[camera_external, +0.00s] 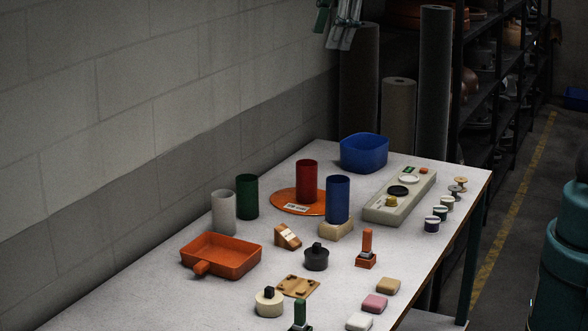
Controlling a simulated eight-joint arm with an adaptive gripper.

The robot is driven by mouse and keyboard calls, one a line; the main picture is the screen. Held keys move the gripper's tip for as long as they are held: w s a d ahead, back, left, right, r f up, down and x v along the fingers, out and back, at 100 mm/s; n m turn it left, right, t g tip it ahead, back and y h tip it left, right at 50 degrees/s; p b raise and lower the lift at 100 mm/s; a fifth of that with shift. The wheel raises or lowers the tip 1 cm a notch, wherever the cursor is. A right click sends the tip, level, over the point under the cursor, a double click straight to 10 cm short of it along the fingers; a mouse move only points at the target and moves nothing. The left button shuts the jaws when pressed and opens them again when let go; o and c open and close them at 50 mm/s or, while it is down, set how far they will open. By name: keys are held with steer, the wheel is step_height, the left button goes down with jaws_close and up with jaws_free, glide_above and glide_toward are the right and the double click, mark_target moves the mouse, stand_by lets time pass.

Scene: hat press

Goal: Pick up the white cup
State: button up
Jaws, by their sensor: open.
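The white cup (223,213) is a plain, light cylinder standing upright on the left side of the table, just behind the orange square pan. A green cup (247,197) stands close to its right. My gripper (337,32) shows only in part at the top edge, with green and grey metal parts hanging down. It is open and empty, high above the far end of the table and well away from the white cup. The rest of my arm is out of view.
The orange pan (222,255) has its handle toward the front. A red cup (307,181) stands on an orange disc, and a blue cup (338,199) stands on a pale block. A blue bowl (364,153) is behind them. Small objects crowd the table's front right; the wall runs along the left.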

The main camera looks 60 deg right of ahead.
steer(key=w+a+f+n+g, duration=0.25)
steer(key=w+n, duration=0.25)
steer(key=w, duration=0.9)
steer(key=n+b, duration=0.1)
steer(key=n, duration=0.4)
glide_above(223, 194)
steer(key=s+a, duration=0.1)
steer(key=a, duration=0.1)
step_height(223, 194, down, 8)
steer(key=shift+g, duration=0.45)
step_height(223, 194, down, 33)
steer(key=shift+s+f, duration=0.15)
steer(key=shift+f, duration=0.1)
steer(key=shift+f, duration=1.15)
steer(key=shift+f, duration=0.15)
steer(key=shift+f, duration=2.5)
steer(key=shift+c, duration=0.6)
steer(key=c, duration=0.9)
